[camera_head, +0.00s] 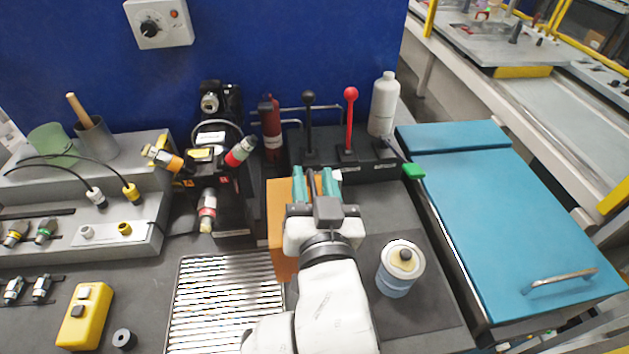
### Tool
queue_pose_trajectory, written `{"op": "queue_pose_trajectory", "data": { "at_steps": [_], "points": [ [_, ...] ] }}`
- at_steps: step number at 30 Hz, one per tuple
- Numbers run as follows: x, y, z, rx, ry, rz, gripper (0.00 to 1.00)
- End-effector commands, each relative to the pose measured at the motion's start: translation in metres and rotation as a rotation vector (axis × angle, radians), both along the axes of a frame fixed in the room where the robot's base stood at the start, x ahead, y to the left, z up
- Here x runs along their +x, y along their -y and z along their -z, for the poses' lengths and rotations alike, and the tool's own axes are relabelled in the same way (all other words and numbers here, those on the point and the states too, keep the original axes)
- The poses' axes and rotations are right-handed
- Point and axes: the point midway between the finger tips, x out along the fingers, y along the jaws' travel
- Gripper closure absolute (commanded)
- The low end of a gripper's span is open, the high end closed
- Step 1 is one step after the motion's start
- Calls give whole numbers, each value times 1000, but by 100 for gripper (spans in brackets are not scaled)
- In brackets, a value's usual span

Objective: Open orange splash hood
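The orange splash hood (281,225) shows as an upright-looking orange panel just left of my gripper, beside the slatted metal grate. Much of it is hidden behind my gripper and wrist. My gripper (313,174) is over the hood's right side, with its two teal fingers apart. A thin strip of orange-brown shows between the fingers. I cannot tell whether either finger touches the hood.
A black block with a black-knobbed lever (309,98) and a red-knobbed lever (351,95) stands just behind my gripper. A white bottle (383,103) is behind right. A blue-white canister (398,270) stands right of my arm. The slatted grate (215,300) lies left, uncluttered.

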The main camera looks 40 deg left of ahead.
Motion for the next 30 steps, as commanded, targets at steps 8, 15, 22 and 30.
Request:
{"op": "queue_pose_trajectory", "data": {
  "at_steps": [8, 15, 22, 30],
  "points": [
    [-11, 12, 2, 1, -1, -1, 64],
    [-40, 48, 3, 0, -1, 0, 64],
    [-63, 74, 2, 0, 0, 0, 64],
    [-70, 83, 0, 0, 0, 0, 64]
  ]
}}
